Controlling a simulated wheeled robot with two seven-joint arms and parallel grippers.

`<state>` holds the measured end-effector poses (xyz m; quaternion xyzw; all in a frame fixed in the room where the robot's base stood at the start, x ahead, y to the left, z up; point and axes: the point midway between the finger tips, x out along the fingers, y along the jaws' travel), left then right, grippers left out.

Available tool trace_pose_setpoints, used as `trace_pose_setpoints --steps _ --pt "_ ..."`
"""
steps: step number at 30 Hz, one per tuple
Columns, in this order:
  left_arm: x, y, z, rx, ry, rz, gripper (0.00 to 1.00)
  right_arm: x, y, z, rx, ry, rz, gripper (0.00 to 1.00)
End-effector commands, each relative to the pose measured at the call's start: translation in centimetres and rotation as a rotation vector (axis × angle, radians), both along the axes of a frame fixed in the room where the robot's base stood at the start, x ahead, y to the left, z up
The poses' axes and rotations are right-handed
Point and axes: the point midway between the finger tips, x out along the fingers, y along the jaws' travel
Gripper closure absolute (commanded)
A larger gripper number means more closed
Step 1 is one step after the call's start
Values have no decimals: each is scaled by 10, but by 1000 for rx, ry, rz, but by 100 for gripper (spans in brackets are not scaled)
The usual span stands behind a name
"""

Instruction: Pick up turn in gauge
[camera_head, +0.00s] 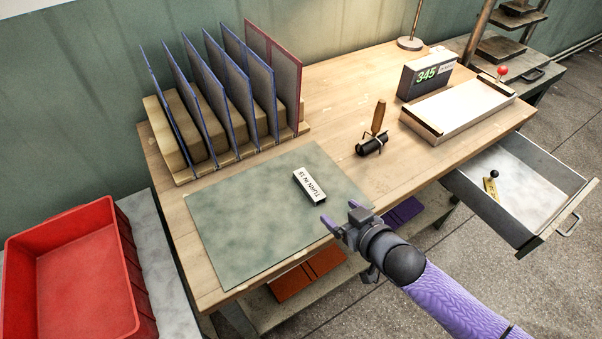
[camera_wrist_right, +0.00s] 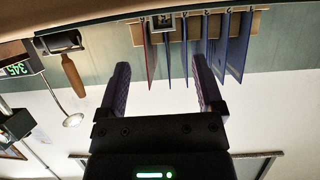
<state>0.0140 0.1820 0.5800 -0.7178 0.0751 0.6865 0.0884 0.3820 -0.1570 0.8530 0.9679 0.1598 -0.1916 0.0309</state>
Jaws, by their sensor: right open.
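The turn in gauge (camera_head: 310,187) is a small dark block with a white top face lettered "TURN IN 15". It lies on the grey-green mat (camera_head: 245,225), near the mat's right side. My right gripper (camera_head: 341,212) is open and empty, with purple fingers apart. In the head view it shows just below and right of the gauge, by the table's front edge. In the right wrist view, which is upside down, a small block, likely the gauge (camera_wrist_right: 163,22), shows beyond and between the spread fingers (camera_wrist_right: 160,85). My left gripper is not in view.
A rack of upright blue-edged boards (camera_head: 225,95) stands behind the mat. A wooden-handled roller (camera_head: 372,145) stands to the right. A box reading 345 (camera_head: 425,75) and a pale tray (camera_head: 460,110) are farther right. A drawer (camera_head: 535,215) is open. A red bin (camera_head: 70,265) stands left.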

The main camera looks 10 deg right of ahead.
Motion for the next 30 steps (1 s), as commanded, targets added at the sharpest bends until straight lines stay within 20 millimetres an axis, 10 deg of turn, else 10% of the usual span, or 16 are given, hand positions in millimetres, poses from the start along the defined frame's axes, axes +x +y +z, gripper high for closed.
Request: trace_pose_setpoints --steps 12,20,30 --pt "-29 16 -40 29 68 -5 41 64 26 -31 -1 2 0 15" --pt "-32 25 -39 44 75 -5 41 69 27 -29 -1 2 -1 15" --pt "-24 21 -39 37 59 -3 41 68 27 -29 -2 1 -1 87"
